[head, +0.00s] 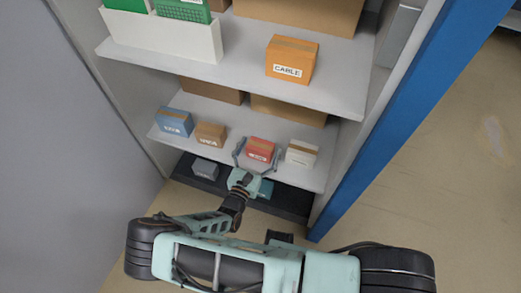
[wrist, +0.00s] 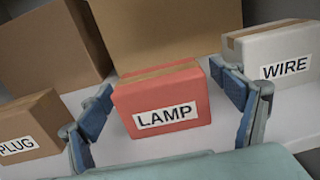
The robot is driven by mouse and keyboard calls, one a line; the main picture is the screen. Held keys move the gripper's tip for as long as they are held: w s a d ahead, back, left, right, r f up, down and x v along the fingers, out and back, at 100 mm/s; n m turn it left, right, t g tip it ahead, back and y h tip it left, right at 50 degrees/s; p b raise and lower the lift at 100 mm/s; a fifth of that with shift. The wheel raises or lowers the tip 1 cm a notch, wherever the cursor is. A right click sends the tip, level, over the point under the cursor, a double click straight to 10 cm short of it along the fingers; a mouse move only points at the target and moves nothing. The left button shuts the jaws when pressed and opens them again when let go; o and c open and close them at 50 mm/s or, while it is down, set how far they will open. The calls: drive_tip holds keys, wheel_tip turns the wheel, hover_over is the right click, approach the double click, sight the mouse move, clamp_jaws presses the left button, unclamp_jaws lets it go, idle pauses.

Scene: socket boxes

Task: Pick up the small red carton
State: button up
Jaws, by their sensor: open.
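The small red carton (head: 260,150) stands on the middle shelf of the rack. In the wrist view the red carton (wrist: 162,99) carries a white label reading LAMP and a tan tape strip on top. My gripper (head: 256,150) is open, with its two fingers on either side of the carton. In the wrist view the fingers of my gripper (wrist: 165,110) stand left and right of the carton. There is a visible gap on the left; the right finger is close to the carton, and I cannot tell whether it touches.
On the same shelf (head: 225,150), a white WIRE carton (wrist: 275,58) stands right and a brown PLUG carton (wrist: 30,125) left. A blue carton (head: 174,121) is further left. Larger brown boxes (wrist: 155,35) stand behind. The shelf above holds an orange CABLE carton (head: 291,59).

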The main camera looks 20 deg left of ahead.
drive_tip(key=c, duration=1.3)
drive_tip(key=shift+c, duration=0.2)
